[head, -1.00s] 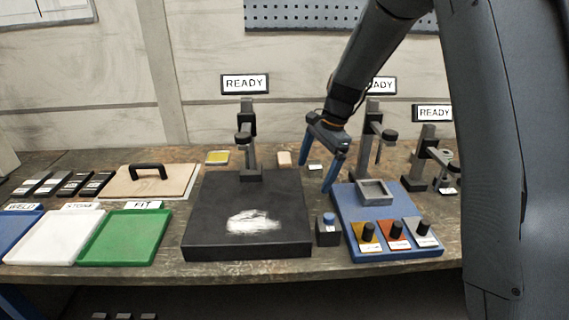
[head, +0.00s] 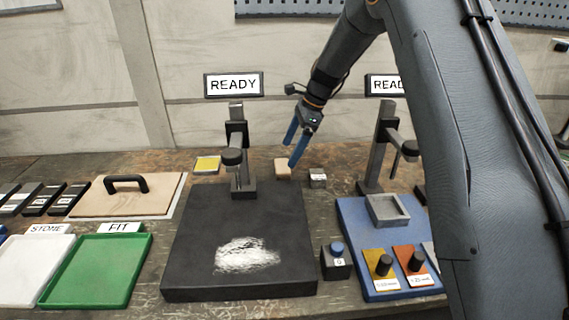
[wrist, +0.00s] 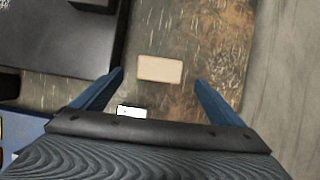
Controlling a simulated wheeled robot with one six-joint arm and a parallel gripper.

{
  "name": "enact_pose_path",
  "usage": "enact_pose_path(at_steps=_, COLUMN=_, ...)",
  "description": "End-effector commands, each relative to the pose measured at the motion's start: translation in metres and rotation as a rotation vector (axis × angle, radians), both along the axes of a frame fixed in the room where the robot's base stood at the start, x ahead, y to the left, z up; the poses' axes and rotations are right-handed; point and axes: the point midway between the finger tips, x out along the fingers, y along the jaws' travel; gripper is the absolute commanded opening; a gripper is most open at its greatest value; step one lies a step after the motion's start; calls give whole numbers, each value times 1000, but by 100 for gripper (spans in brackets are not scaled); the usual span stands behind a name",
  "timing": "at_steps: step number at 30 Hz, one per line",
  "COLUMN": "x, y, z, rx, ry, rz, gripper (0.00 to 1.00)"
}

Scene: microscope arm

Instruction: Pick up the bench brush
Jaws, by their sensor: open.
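A small beige block (head: 282,168) lies on the bench behind the black base plate; it may be the bench brush, but I cannot make out bristles. In the wrist view the beige block (wrist: 160,69) lies flat between the lines of my two fingers, touching neither. My gripper (head: 291,154) is open and empty, its blue fingers pointing down above the block. In the wrist view my gripper (wrist: 159,78) shows one finger on each side, with the block nearer the left finger.
The black base plate (head: 190,245) with its microscope stand (head: 238,150) is left of the block. A small labelled grey block (head: 318,178) sits close on the right. A yellow pad (head: 207,164) lies left. The blue plate (head: 352,225) and second stand (head: 376,150) stand right.

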Motion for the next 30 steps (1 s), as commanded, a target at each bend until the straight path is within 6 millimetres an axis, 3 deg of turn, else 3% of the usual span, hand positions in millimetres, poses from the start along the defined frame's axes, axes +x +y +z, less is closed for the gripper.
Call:
enact_pose_path(at_steps=11, x=-1, y=-1, z=-27, rx=2, ry=4, rz=-20, gripper=92)
enact_pose_path(at_steps=21, x=-8, y=17, z=-66, rx=1, ry=3, rz=-18, gripper=92)
enact_pose_path(at_steps=30, x=-7, y=20, z=-72, rx=1, ry=1, rz=-17, gripper=92)
